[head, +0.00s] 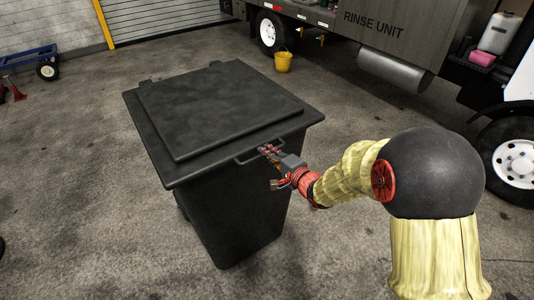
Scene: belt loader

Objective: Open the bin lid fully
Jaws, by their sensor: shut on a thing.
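A large black bin (232,210) stands on the concrete floor in the head view. Its flat black lid (215,105) lies closed on top, with hinges at the far edge. A loop handle (243,156) sticks out from the lid's front edge. My gripper (268,153) reaches in from the right and is shut on the handle, near its right end. The fingertips are small in this view and partly hide the handle there.
A truck marked RINSE UNIT (375,30) stands behind to the right, with a yellow bucket (283,61) beside it. A blue cart (35,58) is at the far left. The floor around the bin is clear.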

